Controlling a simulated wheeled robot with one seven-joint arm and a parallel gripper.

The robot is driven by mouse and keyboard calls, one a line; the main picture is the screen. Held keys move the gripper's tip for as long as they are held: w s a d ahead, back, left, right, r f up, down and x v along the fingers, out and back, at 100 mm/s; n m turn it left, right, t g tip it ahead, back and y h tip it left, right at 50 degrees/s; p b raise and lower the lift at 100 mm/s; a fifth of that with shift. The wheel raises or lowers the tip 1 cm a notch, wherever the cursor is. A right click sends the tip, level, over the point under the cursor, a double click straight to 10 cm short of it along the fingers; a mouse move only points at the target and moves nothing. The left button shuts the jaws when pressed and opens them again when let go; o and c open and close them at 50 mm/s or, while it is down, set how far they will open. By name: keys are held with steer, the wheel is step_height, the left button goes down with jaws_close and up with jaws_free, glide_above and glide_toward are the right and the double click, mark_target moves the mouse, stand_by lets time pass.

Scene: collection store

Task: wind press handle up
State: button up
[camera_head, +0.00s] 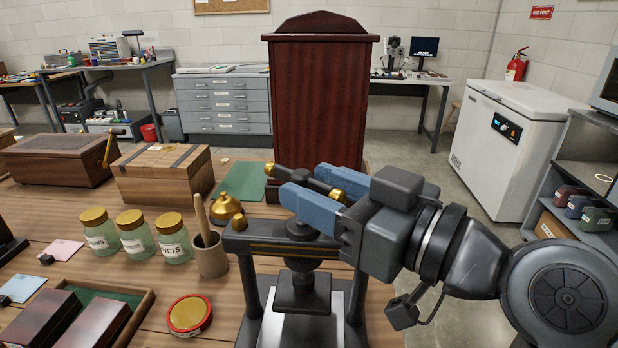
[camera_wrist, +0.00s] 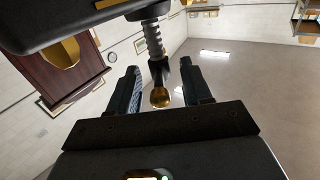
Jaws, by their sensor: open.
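The black press (camera_head: 245,241) stands on the table at front centre, with a dark crossbeam, a centre spindle and a pale bed. Its handle (camera_head: 312,182) is a dark bar above the beam with a gold ball (camera_head: 338,195) at the near end. My gripper (camera_head: 303,179) is at the handle from the right, its two blue-sided fingers apart, one on each side of the near part of the bar. In the wrist view the threaded spindle (camera_wrist: 153,38) and a gold ball (camera_wrist: 160,97) show between the open fingers. I see no clear contact; my gripper hides part of the press.
A tall dark wooden cabinet (camera_head: 318,100) stands close behind the press. A wooden cup (camera_head: 212,257), glass jars (camera_head: 173,240) and a round red tin (camera_head: 189,315) are left of it. A white chest freezer (camera_head: 505,140) and shelves are to the right.

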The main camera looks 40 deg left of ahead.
steer(key=shift+a, duration=0.85)
steer(key=shift+c, duration=0.4)
jaws_close()
